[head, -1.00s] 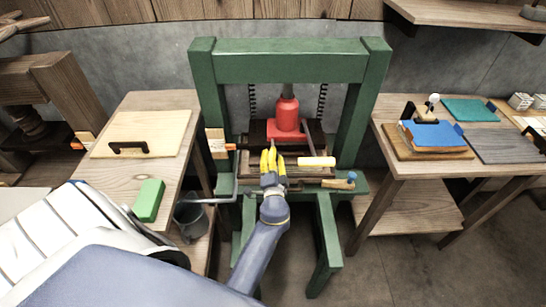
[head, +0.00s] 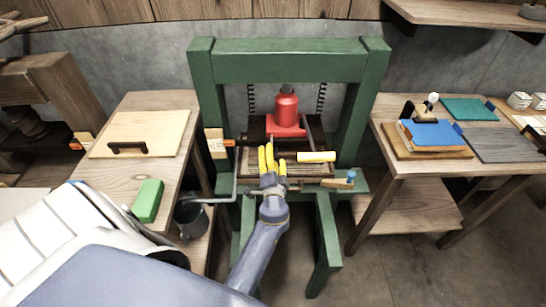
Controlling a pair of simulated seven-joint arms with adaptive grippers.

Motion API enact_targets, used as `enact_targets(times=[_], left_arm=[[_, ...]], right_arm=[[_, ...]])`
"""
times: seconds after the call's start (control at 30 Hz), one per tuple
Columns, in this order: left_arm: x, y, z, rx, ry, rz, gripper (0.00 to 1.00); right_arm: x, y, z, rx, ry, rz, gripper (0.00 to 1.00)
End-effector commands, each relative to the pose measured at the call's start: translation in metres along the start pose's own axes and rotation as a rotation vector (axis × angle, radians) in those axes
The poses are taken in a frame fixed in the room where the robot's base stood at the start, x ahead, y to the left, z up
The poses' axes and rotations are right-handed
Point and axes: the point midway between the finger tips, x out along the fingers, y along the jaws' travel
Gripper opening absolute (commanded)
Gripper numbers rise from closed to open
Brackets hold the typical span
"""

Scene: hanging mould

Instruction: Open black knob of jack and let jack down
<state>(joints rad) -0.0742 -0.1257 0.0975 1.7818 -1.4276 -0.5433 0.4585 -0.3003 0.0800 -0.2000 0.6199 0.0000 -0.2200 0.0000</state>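The red jack (head: 287,107) stands upright in the green press frame (head: 290,66), with a short grey ram between its top and the crossbeam. My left gripper (head: 271,150), with yellow fingers, is in front of the jack, low at its base. Its fingers are spread with a gap between them and look open, and I see nothing held in them. The black knob cannot be made out; the fingers cover part of the area in front of the jack. A pale cylindrical handle (head: 316,157) lies just right of the fingers. My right gripper is not in view.
Chains or springs hang on both sides of the jack. A left table holds a board with a black handle (head: 128,148) and a green block (head: 148,200). A bucket (head: 190,217) stands below. A right table holds a blue pad (head: 432,134) and trays.

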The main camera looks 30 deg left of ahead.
Motion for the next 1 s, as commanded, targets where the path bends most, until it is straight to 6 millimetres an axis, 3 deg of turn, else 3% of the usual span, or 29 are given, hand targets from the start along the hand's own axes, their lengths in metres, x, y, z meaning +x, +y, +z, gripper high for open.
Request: enact_targets(times=[0.27,0.7,0.83,1.0], left_arm=[[0.0,-0.007,-0.002,0.0,-0.006,0.005,0.59],[0.004,-0.059,-0.032,-0.005,0.002,-0.006,0.59],[0.004,-0.073,-0.041,-0.008,0.008,-0.009,0.76],[0.006,-0.087,-0.046,-0.004,0.006,-0.012,0.73]], right_arm=[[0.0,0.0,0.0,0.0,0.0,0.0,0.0],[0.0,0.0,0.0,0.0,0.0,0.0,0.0],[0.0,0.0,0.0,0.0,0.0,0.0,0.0],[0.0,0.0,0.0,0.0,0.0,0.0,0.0]])
